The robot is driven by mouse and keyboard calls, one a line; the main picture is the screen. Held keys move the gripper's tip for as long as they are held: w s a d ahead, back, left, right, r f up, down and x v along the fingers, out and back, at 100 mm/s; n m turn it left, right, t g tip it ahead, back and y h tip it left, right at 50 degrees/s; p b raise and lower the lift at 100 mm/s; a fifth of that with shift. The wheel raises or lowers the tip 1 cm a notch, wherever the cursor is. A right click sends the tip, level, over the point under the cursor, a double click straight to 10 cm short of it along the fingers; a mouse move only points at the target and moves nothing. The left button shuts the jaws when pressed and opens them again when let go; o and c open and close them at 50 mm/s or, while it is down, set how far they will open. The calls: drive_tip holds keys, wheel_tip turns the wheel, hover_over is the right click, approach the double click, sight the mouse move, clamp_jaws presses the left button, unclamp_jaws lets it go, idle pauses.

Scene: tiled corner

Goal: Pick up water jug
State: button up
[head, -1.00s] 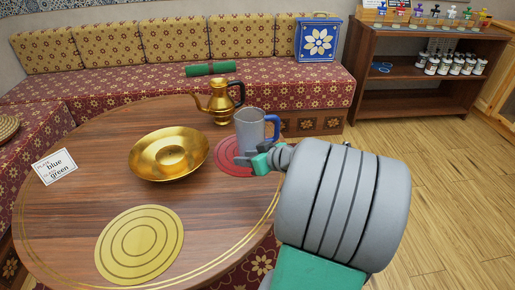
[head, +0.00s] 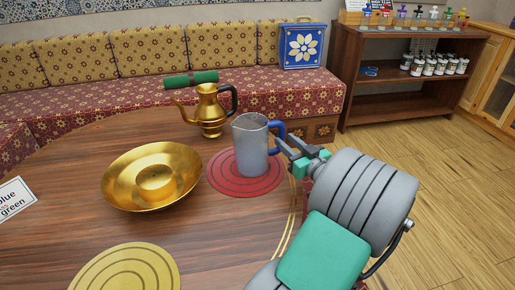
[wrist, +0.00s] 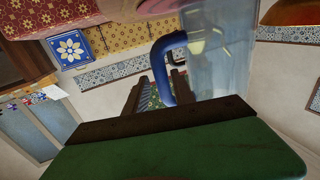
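The water jug (head: 250,150) is a grey, see-through-looking jug with a blue handle on its right side. It stands upright on the red round mat (head: 226,184) near the table's right edge. My gripper (head: 284,142) is at the jug's right, with its fingers at the handle. In the wrist view, the blue handle (wrist: 163,50) comes down between my two fingers, and the jug body (wrist: 215,60) is just to the right. The fingers are apart, with a gap showing beside the handle, so my gripper looks open around it.
A gold bowl (head: 115,190) sits left of the jug, and a gold pot (head: 211,118) with a dark handle stands behind it. A yellow round mat (head: 125,272) lies at the front. A card (head: 12,199) is at the left. A cushioned bench (head: 120,108) runs behind the table.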

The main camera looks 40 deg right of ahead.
drive_tip(key=w, duration=0.4)
drive_tip(key=w+d+b, duration=0.1)
drive_tip(key=w, duration=0.1)
drive_tip(key=shift+r, duration=0.2)
clamp_jaws()
idle(1.0)
